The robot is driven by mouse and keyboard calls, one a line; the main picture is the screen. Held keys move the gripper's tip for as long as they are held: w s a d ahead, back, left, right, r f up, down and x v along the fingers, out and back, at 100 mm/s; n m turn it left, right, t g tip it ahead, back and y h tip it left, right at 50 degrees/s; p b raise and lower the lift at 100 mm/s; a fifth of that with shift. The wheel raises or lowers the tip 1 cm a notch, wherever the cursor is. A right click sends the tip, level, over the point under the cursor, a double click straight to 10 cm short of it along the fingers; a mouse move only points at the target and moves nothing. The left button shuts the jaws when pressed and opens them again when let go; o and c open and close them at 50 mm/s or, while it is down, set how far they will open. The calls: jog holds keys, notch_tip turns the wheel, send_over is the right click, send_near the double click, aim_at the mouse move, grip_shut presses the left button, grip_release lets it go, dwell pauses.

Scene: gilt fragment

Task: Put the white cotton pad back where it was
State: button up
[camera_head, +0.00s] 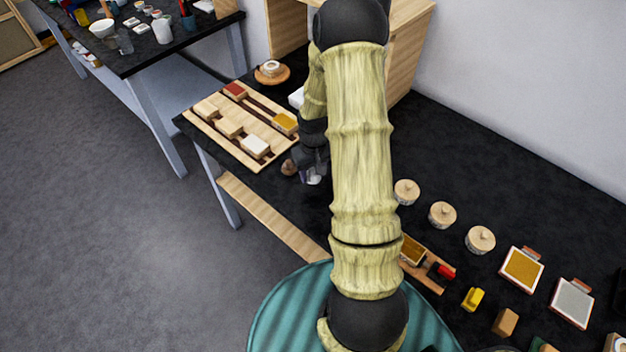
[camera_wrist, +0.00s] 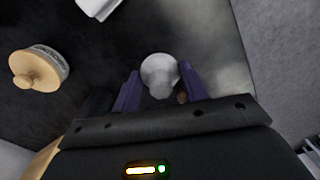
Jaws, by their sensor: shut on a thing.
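A white, rounded cotton pad with a narrower neck (camera_wrist: 160,72) sits between the two purple fingers of my gripper (camera_wrist: 160,90) in the wrist view. The gripper is shut on it. In the head view my gripper (camera_head: 313,174) is low over the dark table, just right of the wooden rack, and my arm hides much of this area. Only a small pale patch of the pad shows there. Whether the pad touches the table cannot be told. A small brown rounded thing (camera_head: 289,167) is just left of the gripper.
The wooden rack (camera_head: 228,132) holds several blocks, including a white-topped one (camera_head: 255,146). Lidded round jars (camera_head: 442,214) stand in a row to the right. Framed panels (camera_head: 521,269) lie at the lower right. Bare dark table (camera_head: 440,150) lies behind the jars.

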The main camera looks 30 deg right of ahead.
aim_at(313, 181)
jog(key=shift+f, duration=0.15)
jog(key=shift+f+p, duration=0.35)
jog(key=shift+f, duration=1.7)
jog(key=shift+f, duration=0.15)
jog(key=o, duration=1)
jog(key=shift+c, duration=0.2)
notch_tip(313, 181, up, 12)
jog(key=shift+s+r+b, duration=0.1)
jog(key=shift+r+b, duration=0.05)
jog(key=shift+b, duration=0.95)
